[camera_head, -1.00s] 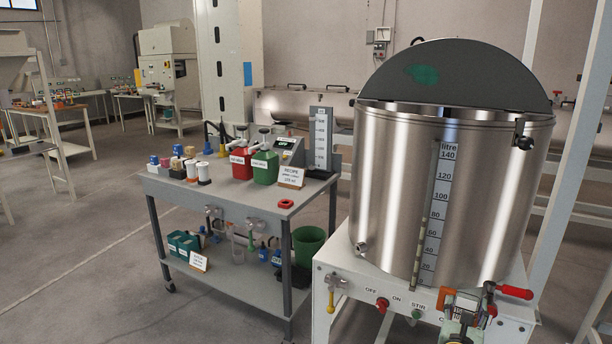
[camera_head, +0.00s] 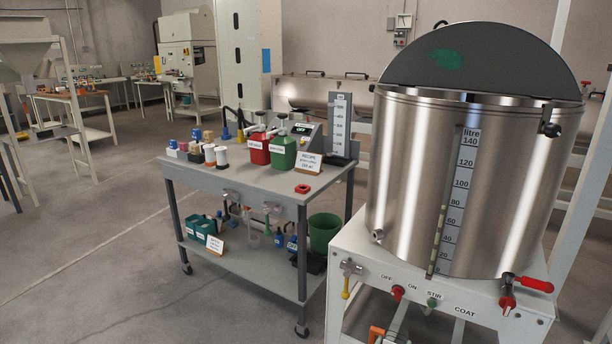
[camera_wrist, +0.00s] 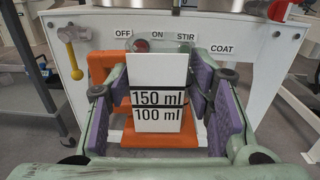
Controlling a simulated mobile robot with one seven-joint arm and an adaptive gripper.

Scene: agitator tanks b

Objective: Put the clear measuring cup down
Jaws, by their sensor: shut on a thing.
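In the wrist view my gripper (camera_wrist: 160,105) has its purple pads on either side of the measuring cup. The cup shows as a white scale plate (camera_wrist: 157,80) marked 150 ml and 100 ml, with orange parts (camera_wrist: 160,138) behind and below it. The clear walls are hard to make out, and I cannot tell if anything is in it. The cup is held in front of the white tank stand (camera_wrist: 262,78), apart from any surface I can see. In the head view only an orange part (camera_head: 376,334) shows at the bottom edge.
A grey two-level cart (camera_head: 235,182) stands left of the steel tank (camera_head: 400,180). Its top holds small containers, a red jug (camera_head: 259,150), a green jug (camera_head: 283,153), a recipe card (camera_head: 309,165) and a red ring (camera_head: 303,188).

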